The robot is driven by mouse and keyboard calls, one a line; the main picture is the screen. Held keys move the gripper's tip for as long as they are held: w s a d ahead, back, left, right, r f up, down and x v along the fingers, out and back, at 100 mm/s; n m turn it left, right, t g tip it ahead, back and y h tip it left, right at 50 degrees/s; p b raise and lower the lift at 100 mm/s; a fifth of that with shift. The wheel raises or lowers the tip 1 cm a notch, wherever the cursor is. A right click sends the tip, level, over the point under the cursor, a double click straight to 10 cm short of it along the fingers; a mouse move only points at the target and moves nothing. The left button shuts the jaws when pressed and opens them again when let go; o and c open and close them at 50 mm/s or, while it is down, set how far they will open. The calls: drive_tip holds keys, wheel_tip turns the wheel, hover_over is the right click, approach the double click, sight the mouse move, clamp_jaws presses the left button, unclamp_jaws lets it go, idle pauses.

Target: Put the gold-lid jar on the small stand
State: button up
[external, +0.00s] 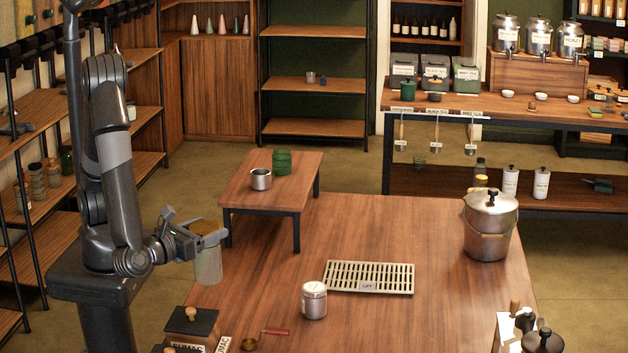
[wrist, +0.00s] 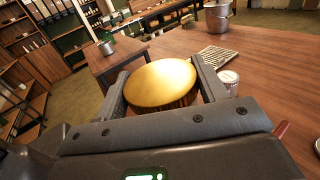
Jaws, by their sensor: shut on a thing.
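The gold-lid jar (external: 208,264) is clear-bodied and hangs upright in my gripper (external: 196,235), off the left edge of the main table in the external view. In the wrist view its round gold lid (wrist: 160,84) fills the space between the fingers of my gripper (wrist: 158,88), which hides most of the body. The small stand (external: 240,188) is a low wooden table with dark legs, behind and right of the jar; it also shows in the wrist view (wrist: 117,66). A metal cup (external: 261,179) and a green container (external: 282,162) stand on it.
The main table (external: 400,230) holds a slotted tray (external: 340,276), a silver-lid jar (external: 313,301) and a metal bucket (external: 490,229). The stand's front left top is clear.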

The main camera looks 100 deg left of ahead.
drive_tip(key=w+a+r+n+g+y, duration=0.1)
drive_tip(key=w+a+r+n+g, duration=0.3)
drive_tip(key=a, duration=0.6)
drive_tip(key=w+a+g+y, duration=0.1)
drive_tip(key=w+a+g, duration=0.1)
drive_tip(key=w+a, duration=0.7)
drive_tip(key=w+a+r+n+g+y, duration=0.1)
drive_tip(key=w+a+r+n+g, duration=0.15)
drive_tip(key=a, duration=0.95)
drive_tip(key=s+a+r+n+g, duration=0.1)
drive_tip(key=s+a+r+g, duration=0.15)
drive_tip(key=a, duration=0.75)
drive_tip(key=s+a+r+n+g, duration=0.1)
drive_tip(key=s+a+r+g, duration=0.15)
drive_tip(key=a, duration=0.65)
drive_tip(key=s+a+r+n+g, duration=0.2)
drive_tip(key=a+r, duration=0.1)
drive_tip(key=a, duration=0.7)
drive_tip(key=s+a+f, duration=0.4)
drive_tip(key=a+f, duration=0.6)
drive_tip(key=a, duration=0.1)
drive_tip(key=shift+a+f+h, duration=0.2)
drive_tip(key=shift+f+h, duration=0.1)
drive_tip(key=shift+f, duration=0.1)
drive_tip(key=shift+f+m+t, duration=0.1)
drive_tip(key=shift+m+t, duration=0.15)
